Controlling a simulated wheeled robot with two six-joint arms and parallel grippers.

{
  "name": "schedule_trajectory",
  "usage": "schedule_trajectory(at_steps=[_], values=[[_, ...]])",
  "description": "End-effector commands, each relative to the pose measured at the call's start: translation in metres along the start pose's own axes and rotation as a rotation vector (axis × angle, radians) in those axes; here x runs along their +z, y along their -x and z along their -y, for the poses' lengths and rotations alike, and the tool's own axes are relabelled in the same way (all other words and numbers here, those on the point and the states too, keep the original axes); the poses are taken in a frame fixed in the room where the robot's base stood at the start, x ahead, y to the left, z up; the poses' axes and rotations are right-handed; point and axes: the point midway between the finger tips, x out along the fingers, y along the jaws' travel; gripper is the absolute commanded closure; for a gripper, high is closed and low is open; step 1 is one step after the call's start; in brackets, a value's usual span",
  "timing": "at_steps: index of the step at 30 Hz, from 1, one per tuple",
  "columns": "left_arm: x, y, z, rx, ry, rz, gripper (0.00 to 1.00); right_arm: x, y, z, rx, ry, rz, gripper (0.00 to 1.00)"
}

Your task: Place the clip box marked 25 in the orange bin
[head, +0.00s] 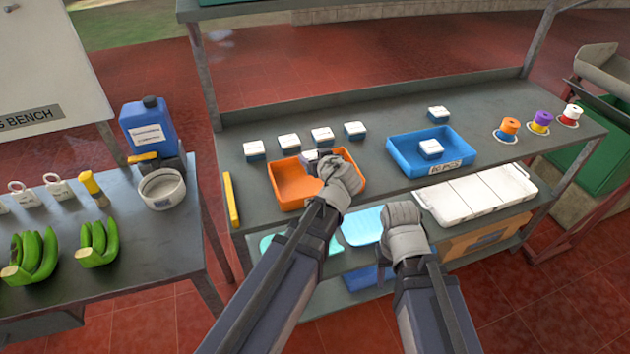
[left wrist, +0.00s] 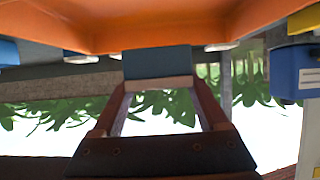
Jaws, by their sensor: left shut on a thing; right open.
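The orange bin (head: 290,186) stands on the upper shelf of the bench. My left gripper (head: 327,165) is over the bin's right part, shut on a small clip box (head: 310,157) with a light top. In the left wrist view the box (left wrist: 157,62) shows blue-grey between the fingers, against the orange bin (left wrist: 150,25). I cannot tell whether it touches the bin, and its number cannot be read. My right gripper (head: 403,214) is open and empty, in front of the bench's front edge.
Similar boxes (head: 289,143) stand in a row behind the bin. A blue bin (head: 403,153) to the right holds one box (head: 431,149); another box (head: 438,113) stands behind it. Spools (head: 508,129) are at the right. A yellow bar (head: 232,200) lies left of the orange bin.

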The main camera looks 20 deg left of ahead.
Motion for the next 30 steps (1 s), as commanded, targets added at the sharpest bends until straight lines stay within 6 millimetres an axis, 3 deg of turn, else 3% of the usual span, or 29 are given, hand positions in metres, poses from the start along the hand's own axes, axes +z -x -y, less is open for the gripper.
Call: schedule_trajectory(at_steps=[1, 2, 11, 21, 30], values=[[0.014, -0.007, 0.000, 0.000, 0.000, 0.000, 0.79, -0.001, -0.016, 0.002, 0.000, 0.000, 0.000, 0.50], [0.017, -0.008, 0.000, 0.000, 0.000, 0.000, 0.79, -0.001, -0.019, 0.002, 0.000, 0.000, 0.000, 0.50], [0.022, -0.011, 0.000, 0.000, 0.000, 0.000, 0.79, -0.001, -0.024, 0.002, 0.000, 0.000, 0.000, 0.50], [0.054, -0.026, 0.000, 0.000, 0.000, 0.000, 0.79, -0.004, -0.060, 0.006, 0.000, 0.000, 0.000, 0.50], [0.052, -0.025, 0.000, 0.000, 0.000, 0.000, 0.79, -0.003, -0.058, 0.006, 0.000, 0.000, 0.000, 0.50]])
